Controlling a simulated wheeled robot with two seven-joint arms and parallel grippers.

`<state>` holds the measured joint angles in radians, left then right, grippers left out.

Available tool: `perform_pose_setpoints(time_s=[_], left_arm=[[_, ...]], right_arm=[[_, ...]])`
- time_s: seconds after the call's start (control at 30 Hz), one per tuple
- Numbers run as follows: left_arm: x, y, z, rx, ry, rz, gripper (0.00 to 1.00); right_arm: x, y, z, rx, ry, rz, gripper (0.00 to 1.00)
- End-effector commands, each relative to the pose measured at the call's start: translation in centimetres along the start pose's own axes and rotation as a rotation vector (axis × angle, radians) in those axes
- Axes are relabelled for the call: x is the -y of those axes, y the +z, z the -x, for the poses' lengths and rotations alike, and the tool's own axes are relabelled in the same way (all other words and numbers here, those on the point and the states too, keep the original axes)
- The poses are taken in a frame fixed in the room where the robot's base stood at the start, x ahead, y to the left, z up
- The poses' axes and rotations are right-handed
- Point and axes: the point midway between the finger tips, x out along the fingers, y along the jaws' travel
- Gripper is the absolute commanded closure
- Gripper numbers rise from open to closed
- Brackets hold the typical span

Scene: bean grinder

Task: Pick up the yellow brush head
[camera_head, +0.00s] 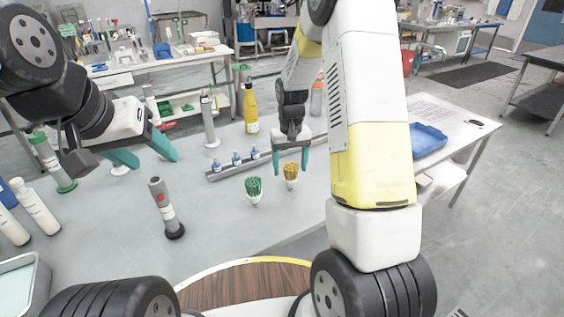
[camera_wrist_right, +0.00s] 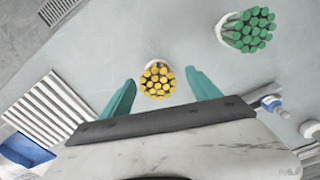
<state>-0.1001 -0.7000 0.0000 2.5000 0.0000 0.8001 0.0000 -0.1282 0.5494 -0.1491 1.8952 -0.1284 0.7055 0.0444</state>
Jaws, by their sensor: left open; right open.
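The yellow brush head (camera_head: 291,172) stands upright on the table, with yellow bristles over a white base. In the right wrist view the yellow brush head (camera_wrist_right: 157,78) shows from above, between and beyond my open fingertips. My right gripper (camera_head: 291,160) is open over it, fingers pointing down; it also shows in the right wrist view (camera_wrist_right: 160,90). I cannot tell whether the fingers touch it. My left gripper (camera_head: 150,155) is open and empty above the left part of the table, far from the brush head.
A green brush head (camera_head: 254,188) stands just left of the yellow one. A rail with small blue-capped bottles (camera_head: 236,160) lies behind. A grey cylinder tool (camera_head: 165,208) stands at left, a yellow bottle (camera_head: 250,108) at the back. A blue tray (camera_head: 428,138) is at right.

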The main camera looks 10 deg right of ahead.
Motion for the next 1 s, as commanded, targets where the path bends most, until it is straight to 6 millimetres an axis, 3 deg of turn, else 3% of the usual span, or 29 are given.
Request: perform_pose_setpoints(time_s=[0.5, 0.77, 0.8, 1.0], left_arm=[[0.0, 0.0, 0.0, 0.000, 0.000, 0.000, 0.43], [0.0, 0.0, 0.0, 0.000, 0.000, 0.000, 0.43], [0.0, 0.0, 0.0, 0.000, 0.000, 0.000, 0.43], [0.0, 0.0, 0.0, 0.000, 0.000, 0.000, 0.43]], right_arm=[[-0.3, 0.0, -6.7, 0.002, -0.001, 0.000, 0.29], [-0.3, 0.0, -7.1, 0.001, -0.001, -0.001, 0.29], [-0.3, 0.0, -7.1, 0.001, -0.001, -0.001, 0.31], [-0.3, 0.0, -7.0, 0.001, -0.001, 0.000, 0.70]])
